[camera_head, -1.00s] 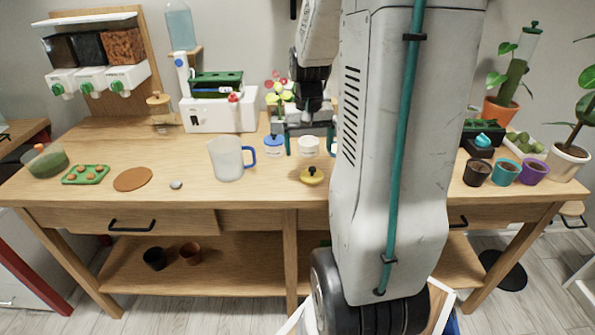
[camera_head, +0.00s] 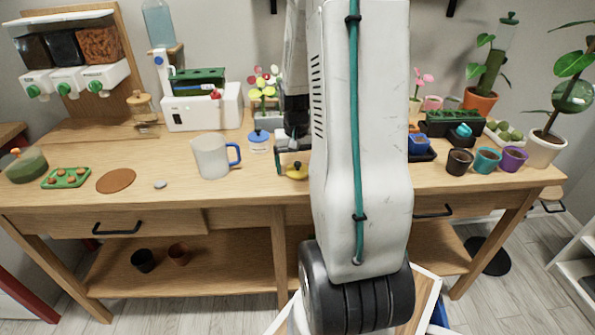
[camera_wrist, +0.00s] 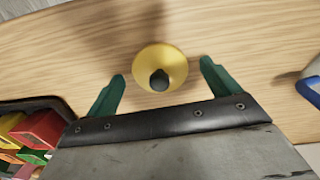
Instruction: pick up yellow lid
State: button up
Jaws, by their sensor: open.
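The yellow lid (camera_wrist: 161,63) is a round disc with a dark knob in its centre. It lies flat on the wooden table. In the head view the lid (camera_head: 297,171) is near the table's front edge, partly hidden behind my arm. My gripper (camera_wrist: 163,75) is open, and its two green fingertips sit on either side of the lid's near half with gaps on both sides. In the head view my gripper (camera_head: 291,160) is just behind and above the lid, mostly covered by my arm.
A white mug with a blue handle (camera_head: 211,156) stands left of the lid. A blue-lidded jar (camera_head: 259,141) is behind it. In the wrist view a dark tray of coloured blocks (camera_wrist: 35,135) is at lower left.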

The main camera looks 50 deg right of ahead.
jog(key=c, duration=1)
jog(key=shift+c, duration=0.3)
